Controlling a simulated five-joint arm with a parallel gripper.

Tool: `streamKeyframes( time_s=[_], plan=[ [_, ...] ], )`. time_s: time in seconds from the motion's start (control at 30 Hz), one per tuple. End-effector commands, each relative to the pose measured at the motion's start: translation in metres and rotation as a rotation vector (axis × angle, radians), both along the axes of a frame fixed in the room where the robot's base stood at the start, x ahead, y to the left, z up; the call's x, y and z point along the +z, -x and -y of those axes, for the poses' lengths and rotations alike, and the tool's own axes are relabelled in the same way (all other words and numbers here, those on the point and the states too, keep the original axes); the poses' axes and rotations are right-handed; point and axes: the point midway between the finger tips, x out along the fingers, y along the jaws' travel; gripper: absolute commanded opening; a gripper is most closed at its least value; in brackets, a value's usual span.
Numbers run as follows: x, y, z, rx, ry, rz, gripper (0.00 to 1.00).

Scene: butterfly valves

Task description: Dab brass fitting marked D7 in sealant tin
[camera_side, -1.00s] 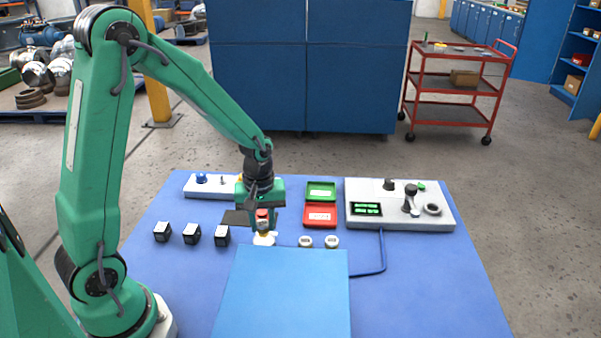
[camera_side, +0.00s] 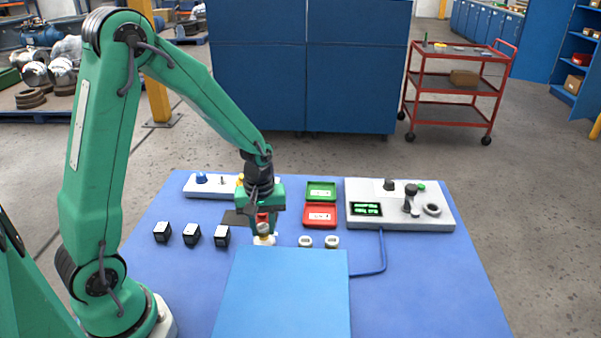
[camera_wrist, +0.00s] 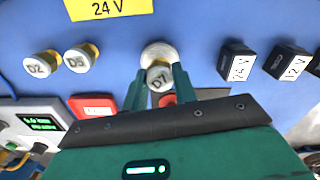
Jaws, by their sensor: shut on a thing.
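The brass fitting marked D7 (camera_wrist: 159,80) is held upright between the fingers of my gripper (camera_wrist: 160,95), its grey marked cap facing the wrist camera. In the side view my gripper (camera_side: 263,222) is low over the table, with the fitting (camera_side: 263,228) right above the whitish sealant tin (camera_side: 264,240). The tin (camera_wrist: 157,50) also shows behind the fitting in the wrist view. The fitting's lower end is hidden, so I cannot tell whether it touches the sealant. Fittings D2 (camera_wrist: 40,67) and D5 (camera_wrist: 79,60) stand apart on the table.
Several black blocks (camera_side: 191,234) stand left of the tin. A red tray (camera_side: 320,215) and a green tray (camera_side: 321,191) lie behind to the right. A control box (camera_side: 400,215) stands at right. A raised blue panel (camera_side: 280,295) fills the front.

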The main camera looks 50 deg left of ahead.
Motion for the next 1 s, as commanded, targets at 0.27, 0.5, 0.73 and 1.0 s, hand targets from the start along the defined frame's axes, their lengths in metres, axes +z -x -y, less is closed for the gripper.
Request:
streamKeyframes(
  time_s=[0.27, 0.5, 0.73, 1.0],
  plan=[
    [-0.0015, -0.0001, 0.0000, 0.000, 0.000, 0.000, 0.09],
    [-0.0036, -0.0003, -0.0001, 0.000, 0.000, 0.000, 0.09],
    [-0.0055, -0.0002, 0.0000, 0.000, 0.000, 0.000, 0.09],
    [-0.0077, -0.0001, 0.0000, 0.000, 0.000, 0.000, 0.09]
  ],
)
